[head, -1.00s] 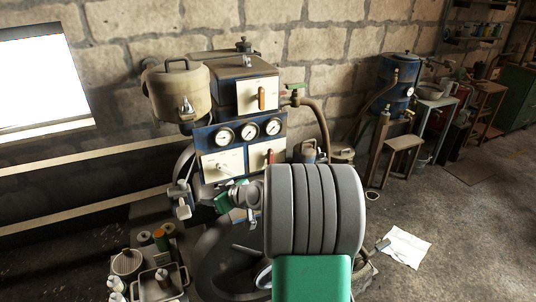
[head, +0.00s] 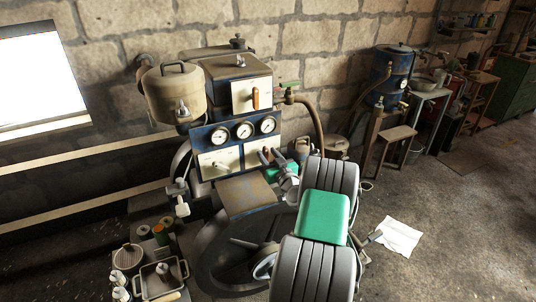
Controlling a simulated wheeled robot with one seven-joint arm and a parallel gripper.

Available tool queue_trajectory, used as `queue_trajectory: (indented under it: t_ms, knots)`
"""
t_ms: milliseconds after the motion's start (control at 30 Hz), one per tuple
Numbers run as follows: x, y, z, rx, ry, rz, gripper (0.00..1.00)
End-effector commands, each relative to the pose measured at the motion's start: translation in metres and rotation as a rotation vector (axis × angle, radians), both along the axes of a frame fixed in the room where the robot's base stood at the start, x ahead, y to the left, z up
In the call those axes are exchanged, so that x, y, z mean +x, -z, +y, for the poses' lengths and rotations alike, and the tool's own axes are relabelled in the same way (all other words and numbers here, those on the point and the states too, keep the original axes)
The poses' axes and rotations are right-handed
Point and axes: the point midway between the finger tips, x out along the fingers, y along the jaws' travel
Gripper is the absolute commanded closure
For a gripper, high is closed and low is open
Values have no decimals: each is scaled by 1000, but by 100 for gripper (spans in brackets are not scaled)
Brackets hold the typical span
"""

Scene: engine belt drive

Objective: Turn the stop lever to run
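The engine's control panel (head: 203,139) carries two pale plates below three round gauges. The lower right plate (head: 252,147) is partly covered by my gripper (head: 269,157), whose grey fingertips are in front of it. The red lever seen on this plate earlier is hidden or too small to make out now. An orange-brown lever (head: 255,98) stands upright on the upper pale plate. The lower left plate (head: 217,163) has a small pointer. Labels are too small to read, so I cannot tell which control is the stop lever. Whether the fingers are on anything is unclear.
A large flywheel (head: 214,251) and a brown-topped box (head: 246,195) are below the panel. A tan tank (head: 174,92) is at the upper left. Paper (head: 399,236) lies on open floor at right.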

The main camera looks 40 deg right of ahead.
Motion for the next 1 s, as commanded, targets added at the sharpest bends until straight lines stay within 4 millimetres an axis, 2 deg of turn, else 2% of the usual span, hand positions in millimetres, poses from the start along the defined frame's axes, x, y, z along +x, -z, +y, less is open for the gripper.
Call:
queue_trajectory:
  t_ms: [100, 600, 1000]
  knots:
    - [0, 0, 0, 0, 0, 1, 61]
    - [0, 0, 0, 0, 0, 1, 100]
    - [0, 1, 0, 4, 0, 0, 100]
